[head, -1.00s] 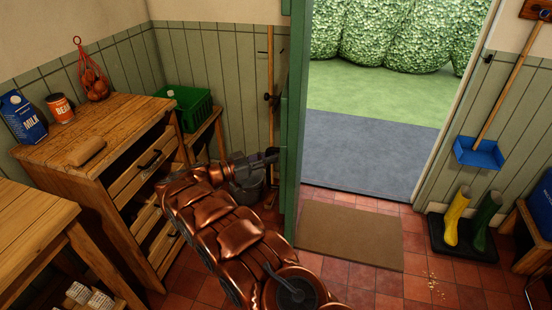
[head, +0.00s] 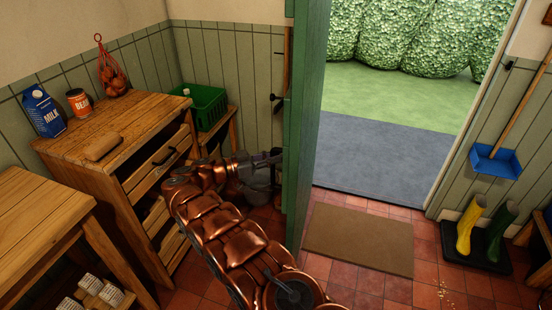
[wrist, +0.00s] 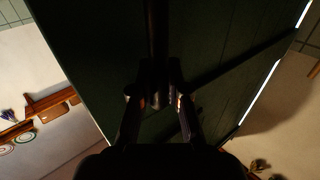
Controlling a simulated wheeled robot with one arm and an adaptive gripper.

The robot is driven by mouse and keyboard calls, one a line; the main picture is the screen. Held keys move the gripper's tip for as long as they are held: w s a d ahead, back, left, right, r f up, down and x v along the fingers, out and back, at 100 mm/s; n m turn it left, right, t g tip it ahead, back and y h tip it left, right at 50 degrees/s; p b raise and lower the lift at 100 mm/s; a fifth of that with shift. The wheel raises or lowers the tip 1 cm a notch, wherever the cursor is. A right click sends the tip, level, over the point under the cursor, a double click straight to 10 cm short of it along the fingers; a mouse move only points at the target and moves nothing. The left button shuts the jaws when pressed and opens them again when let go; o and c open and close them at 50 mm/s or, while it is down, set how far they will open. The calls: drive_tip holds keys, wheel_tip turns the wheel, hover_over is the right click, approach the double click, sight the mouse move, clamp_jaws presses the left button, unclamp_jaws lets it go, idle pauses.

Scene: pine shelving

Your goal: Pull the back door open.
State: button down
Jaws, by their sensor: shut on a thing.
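The green back door (head: 306,130) stands open into the room, seen nearly edge-on in the head view, with the doorway clear to its right. My gripper (head: 276,156) is at the door's left face, its tips partly hidden by the door there. In the wrist view the door (wrist: 225,85) is a dark plank face with a slanting brace. There my gripper (wrist: 155,98) is shut on a dark upright bar, the door handle (wrist: 157,40). Deep shadow hides the exact contact.
A brown mat (head: 358,240) lies inside the doorway. Boots (head: 482,230) stand on a black tray at right. A wooden drawer unit (head: 140,160) and a table (head: 40,215) stand at left. A bucket (head: 262,190) is behind my gripper.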

drive_tip(key=shift+s+a+f, duration=0.1)
drive_tip(key=shift+s+a, duration=0.05)
drive_tip(key=shift+s, duration=0.05)
drive_tip(key=c, duration=1.4)
unclamp_jaws()
drive_tip(key=shift+s+a, duration=0.15)
drive_tip(key=shift+o, duration=1.3)
drive_tip(key=shift+d, duration=0.2)
drive_tip(key=shift+w+d, duration=0.1)
drive_tip(key=shift+w, duration=0.1)
